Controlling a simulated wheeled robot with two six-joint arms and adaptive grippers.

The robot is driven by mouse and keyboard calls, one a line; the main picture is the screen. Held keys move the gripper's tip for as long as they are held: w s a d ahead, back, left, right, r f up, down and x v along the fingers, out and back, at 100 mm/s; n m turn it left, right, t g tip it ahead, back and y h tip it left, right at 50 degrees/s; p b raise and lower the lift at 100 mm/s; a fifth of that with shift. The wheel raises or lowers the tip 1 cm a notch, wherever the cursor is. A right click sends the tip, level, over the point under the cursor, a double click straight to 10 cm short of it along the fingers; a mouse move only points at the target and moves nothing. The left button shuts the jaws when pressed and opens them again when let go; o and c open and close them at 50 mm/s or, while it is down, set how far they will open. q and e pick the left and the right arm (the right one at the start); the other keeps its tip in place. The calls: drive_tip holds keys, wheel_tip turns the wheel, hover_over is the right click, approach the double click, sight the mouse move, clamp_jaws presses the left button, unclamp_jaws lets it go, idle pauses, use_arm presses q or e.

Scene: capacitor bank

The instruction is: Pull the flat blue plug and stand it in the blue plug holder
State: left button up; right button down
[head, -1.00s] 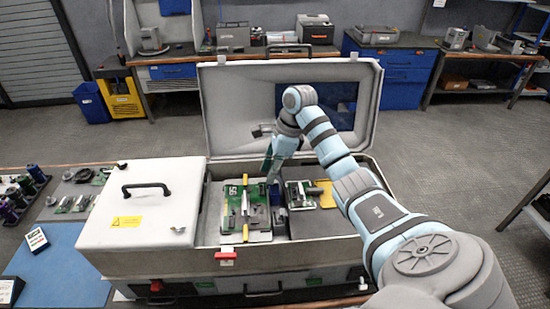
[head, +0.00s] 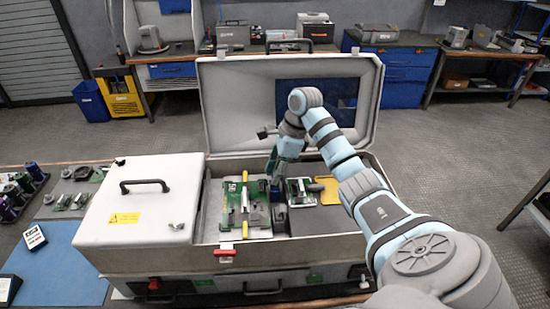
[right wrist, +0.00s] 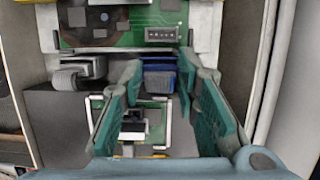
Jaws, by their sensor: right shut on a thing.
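The flat blue plug (right wrist: 160,80) shows between my finger pads in the right wrist view, beside a green circuit board (right wrist: 135,30). My right gripper (right wrist: 161,72) is shut on it, with one teal finger on each side. In the head view my right gripper (head: 272,168) is low inside the open case, between the larger green board (head: 235,205) and the smaller board (head: 301,192). Its fingertips are mostly hidden there. I cannot pick out the blue plug holder with certainty. My left gripper is not in view.
The case's raised lid (head: 235,100) stands behind my right arm. A closed white cover (head: 140,205) with a black handle lies left of the opening. A bench with a blue mat (head: 60,265) and several small parts is at far left. A grey ribbon connector (right wrist: 80,75) sits near the plug.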

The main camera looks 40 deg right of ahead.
drive_tip(key=shift+f+b, duration=0.75)
drive_tip(key=shift+f, duration=0.4)
idle(0.5)
drive_tip(key=c, duration=1.2)
unclamp_jaws()
drive_tip(key=shift+o, duration=0.2)
